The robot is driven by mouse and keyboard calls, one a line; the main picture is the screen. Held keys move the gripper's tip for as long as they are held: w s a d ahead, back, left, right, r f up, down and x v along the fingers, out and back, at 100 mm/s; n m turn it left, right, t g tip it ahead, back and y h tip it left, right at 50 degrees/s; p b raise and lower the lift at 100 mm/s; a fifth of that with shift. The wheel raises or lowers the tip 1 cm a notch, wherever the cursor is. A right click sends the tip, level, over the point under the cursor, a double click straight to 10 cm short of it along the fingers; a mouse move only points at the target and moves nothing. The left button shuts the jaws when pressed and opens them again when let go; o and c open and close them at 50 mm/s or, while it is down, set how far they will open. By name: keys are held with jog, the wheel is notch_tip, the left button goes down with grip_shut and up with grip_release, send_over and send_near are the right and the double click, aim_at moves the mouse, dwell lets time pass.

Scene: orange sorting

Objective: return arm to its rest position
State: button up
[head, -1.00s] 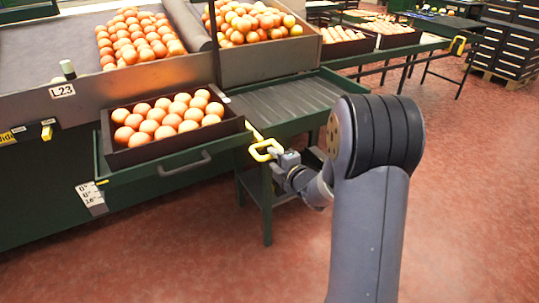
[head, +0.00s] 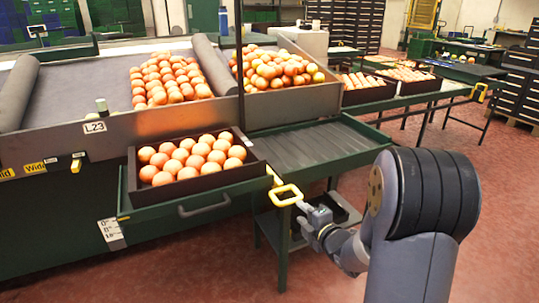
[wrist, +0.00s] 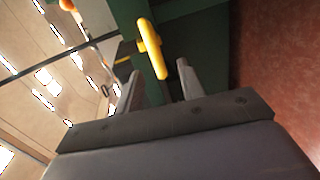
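My arm reaches in from the lower right of the head view, bent at a large dark joint. My gripper (head: 303,207) is at its end, close to a yellow loop handle (head: 286,195) on the corner of the green bench.
A dark crate of oranges (head: 258,172) sits on the green drawer-like shelf (head: 130,212). A sloped bin (head: 290,105) with piled oranges is behind it. A ribbed conveyor (head: 310,145) runs right of the crate. Red floor (head: 500,200) is clear at right.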

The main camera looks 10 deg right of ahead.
aim_at(292, 202)
jog(key=x, duration=0.6)
jog(key=b+x, duration=0.1)
jog(key=x, duration=0.2)
jog(key=shift+w+a+r, duration=0.1)
jog(key=shift+w+r, duration=0.25)
jog(key=shift+r+p, duration=0.4)
jog(key=shift+s, duration=0.1)
